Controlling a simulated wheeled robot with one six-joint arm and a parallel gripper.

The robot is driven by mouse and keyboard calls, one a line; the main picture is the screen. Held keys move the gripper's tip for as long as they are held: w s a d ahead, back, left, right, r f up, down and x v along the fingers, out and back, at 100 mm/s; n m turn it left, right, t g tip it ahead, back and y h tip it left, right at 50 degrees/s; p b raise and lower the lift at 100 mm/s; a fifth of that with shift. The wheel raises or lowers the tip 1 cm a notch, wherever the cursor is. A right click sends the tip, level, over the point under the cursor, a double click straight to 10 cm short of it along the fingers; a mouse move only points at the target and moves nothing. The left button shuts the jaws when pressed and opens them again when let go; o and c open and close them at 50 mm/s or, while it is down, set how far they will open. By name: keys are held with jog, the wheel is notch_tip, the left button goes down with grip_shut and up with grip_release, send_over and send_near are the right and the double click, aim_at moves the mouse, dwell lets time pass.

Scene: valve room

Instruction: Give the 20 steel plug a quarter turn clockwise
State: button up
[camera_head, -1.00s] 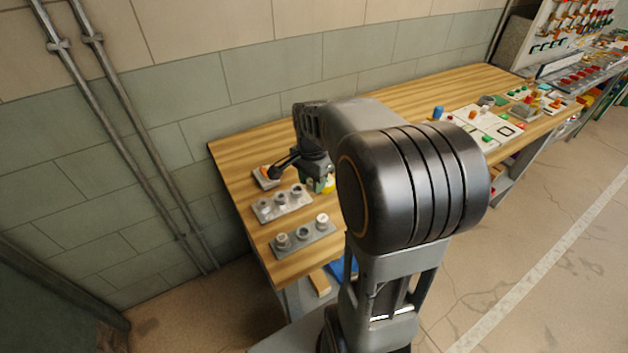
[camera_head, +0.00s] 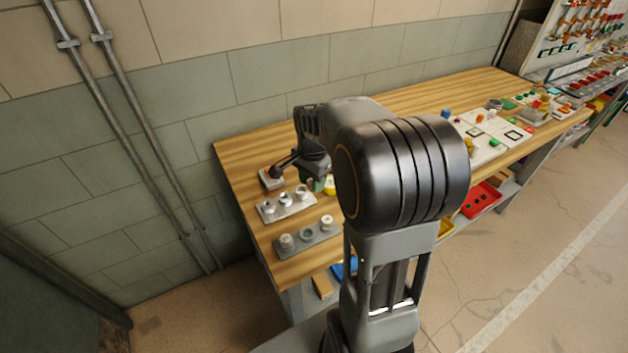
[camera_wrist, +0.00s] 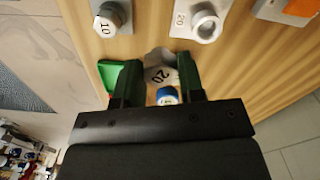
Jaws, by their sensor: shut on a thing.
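A grey steel piece marked 20 (camera_wrist: 160,70) sits between the two dark fingers of my gripper (camera_wrist: 158,66) in the wrist view, and the gripper is shut on it. Its lower end is hidden. Another grey fitting marked 20 (camera_wrist: 203,24) stands on a light plate just beyond the fingertips, apart from them. A fitting marked 10 (camera_wrist: 108,22) stands to its left. In the head view my gripper (camera_head: 318,178) is over the bench's left end, mostly hidden behind my arm.
Two grey plates with several round fittings, a farther one (camera_head: 268,214) and a nearer one (camera_head: 320,238), lie on the wooden bench (camera_head: 240,158). A blue-topped item (camera_wrist: 167,95) and a green item (camera_wrist: 110,74) are close to my fingers. A red bin (camera_head: 481,199) sits below the bench.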

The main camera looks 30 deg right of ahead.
jog(key=shift+w+f+b, duration=0.3)
jog(key=shift+w+f, duration=0.6)
jog(key=shift+w, duration=0.3)
jog(key=shift+w+f+b, duration=0.25)
jog(key=shift+w+f, duration=0.65)
jog(key=shift+w, duration=0.3)
jog(key=shift+w+f, duration=0.1)
jog(key=n, duration=0.3)
jog(key=shift+n+p, duration=0.3)
jog(key=shift+n, duration=0.1)
jog(key=n, duration=0.5)
jog(key=shift+w+f, duration=0.15)
jog(key=shift+w, duration=0.05)
jog(key=shift+w+f, duration=0.5)
jog(key=shift+w, duration=0.15)
jog(key=shift+w, duration=0.1)
jog(key=shift+f+b, duration=0.3)
jog(key=shift+f, duration=0.25)
dwell(0.7)
